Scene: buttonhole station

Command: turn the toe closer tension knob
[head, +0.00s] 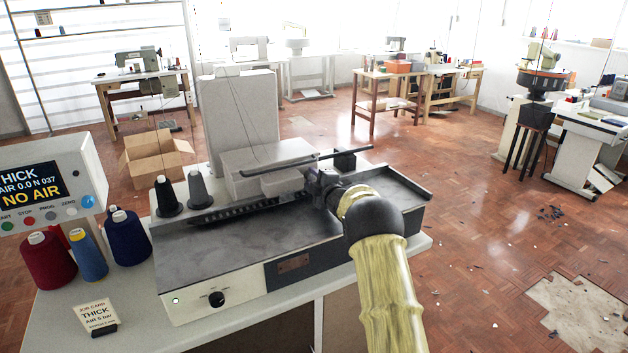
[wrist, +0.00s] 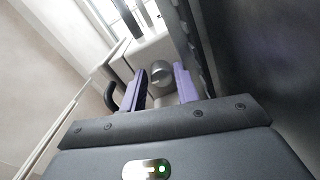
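The grey sewing machine (head: 247,108) stands on a bench, with a dark flat bed (head: 240,245) in front. My gripper (head: 318,186) is over the right part of the machine bed, partly hidden by my own arm. In the wrist view, its two purple fingers (wrist: 160,84) are apart. A round grey metal knob (wrist: 161,71) shows between and beyond the fingertips, with a gap on each side. I cannot tell whether it is the toe closer tension knob. A black dial (head: 216,299) sits on the machine's front panel, well away from my gripper.
The control box screen (head: 31,188) reads THICK, AIR 0.0, NO AIR. A job card (head: 97,315) says THICK and Air 5 bar. Thread cones (head: 48,262) stand at left. A thin bar (head: 305,160) crosses above the bed. A cardboard box (head: 155,158) lies behind.

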